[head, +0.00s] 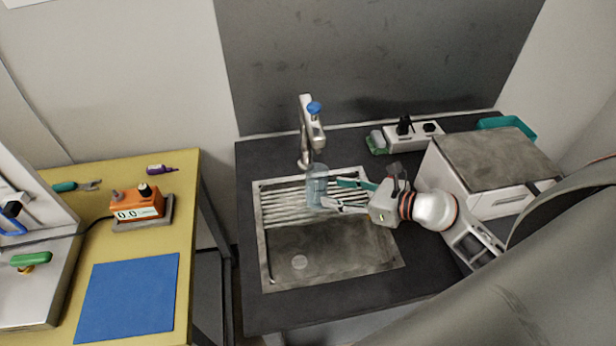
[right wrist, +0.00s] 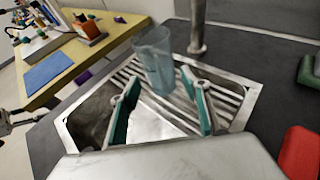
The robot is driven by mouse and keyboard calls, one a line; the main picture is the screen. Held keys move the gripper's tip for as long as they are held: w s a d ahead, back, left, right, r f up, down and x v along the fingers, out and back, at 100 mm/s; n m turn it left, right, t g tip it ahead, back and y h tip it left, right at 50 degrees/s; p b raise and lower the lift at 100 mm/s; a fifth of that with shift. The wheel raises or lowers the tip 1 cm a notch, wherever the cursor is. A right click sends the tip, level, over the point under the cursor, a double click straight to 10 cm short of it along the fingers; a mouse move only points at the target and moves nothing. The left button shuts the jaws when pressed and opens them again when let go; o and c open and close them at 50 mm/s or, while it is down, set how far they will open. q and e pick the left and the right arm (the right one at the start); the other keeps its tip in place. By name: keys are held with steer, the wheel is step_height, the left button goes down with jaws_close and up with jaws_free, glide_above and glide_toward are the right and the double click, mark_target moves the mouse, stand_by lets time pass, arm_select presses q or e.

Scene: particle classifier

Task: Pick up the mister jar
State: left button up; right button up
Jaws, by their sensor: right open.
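The mister jar (head: 317,187) is a clear, bluish, see-through vessel. It stands on the ribbed drainer part of the sink, just below the faucet. In the right wrist view the jar (right wrist: 155,58) stands beyond the fingertips, with its lower part near the gap between them. My right gripper (head: 339,193) comes in from the right of the jar, with its teal-padded fingers spread and pointing at it. In the right wrist view the open right gripper (right wrist: 161,86) has nothing clamped between its pads. My left gripper is not seen in the head view.
The metal sink (head: 330,260) is set in a dark counter. The faucet (head: 305,135), with a blue top, rises close behind the jar. A grey-topped box (head: 495,160) and a power strip (head: 413,136) are to the right. A yellow table (head: 185,215) stands at left.

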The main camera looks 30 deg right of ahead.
mark_target(326, 191)
steer(key=shift+x, duration=1.05)
steer(key=x, duration=0.4)
steer(key=shift+w+a+f+b, duration=0.1)
steer(key=shift+w+a+b, duration=0.05)
steer(key=shift+b, duration=0.15)
steer(key=shift+w+a+f, duration=0.1)
steer(key=shift+w+a, duration=0.05)
steer(key=shift+w, duration=0.1)
steer(key=c, duration=0.9)
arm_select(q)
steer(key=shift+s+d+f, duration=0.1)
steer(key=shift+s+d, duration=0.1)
arm_select(e)
steer(key=shift+w, duration=0.1)
steer(key=shift+c, duration=0.7)
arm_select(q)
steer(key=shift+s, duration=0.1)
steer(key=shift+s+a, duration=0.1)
